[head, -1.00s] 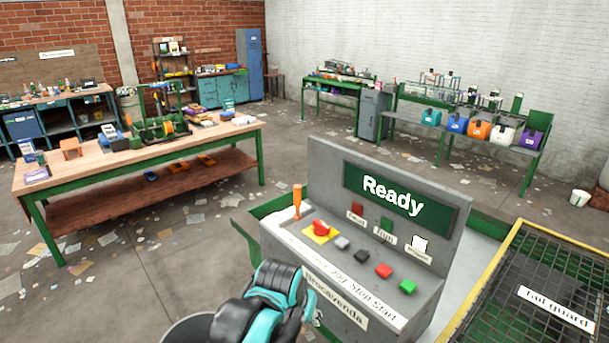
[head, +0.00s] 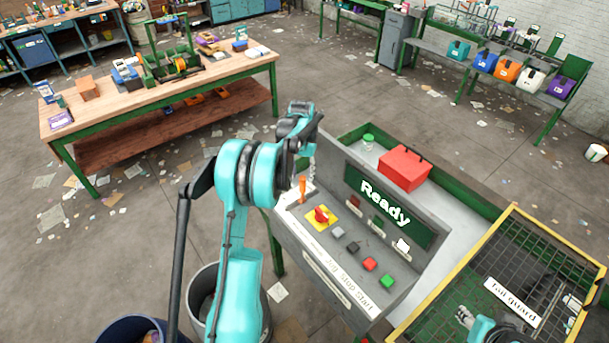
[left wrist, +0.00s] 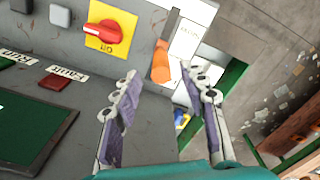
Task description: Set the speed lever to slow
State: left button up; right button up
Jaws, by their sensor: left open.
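The speed lever has an orange handle (head: 303,188) and stands at the left end of the grey control console (head: 325,258). In the left wrist view the orange handle (left wrist: 161,62) lies in line with the gap between my fingers, beside a white label plate whose text I cannot read. My left gripper (left wrist: 159,76) is open, with nothing held between its pads. In the head view my left arm reaches over the console's left end, and its wrist mostly hides the fingers. My right gripper (head: 465,318) shows partly at the bottom right, over the mesh guard; its jaws are unclear.
A red rotary knob (head: 321,214) on a yellow plate sits beside the lever, with several push buttons further right. The screen (head: 385,208) reads "Ready". A red box (head: 404,168) stands behind the console. The yellow-framed tail guard (head: 512,288) is at the right.

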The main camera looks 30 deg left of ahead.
aim_at(302, 187)
pick_arm(q)
notch_tip(302, 187, down, 8)
jog(key=shift+w+a+r+p, duration=0.1)
jog(key=shift+p, duration=0.35)
grip_shut()
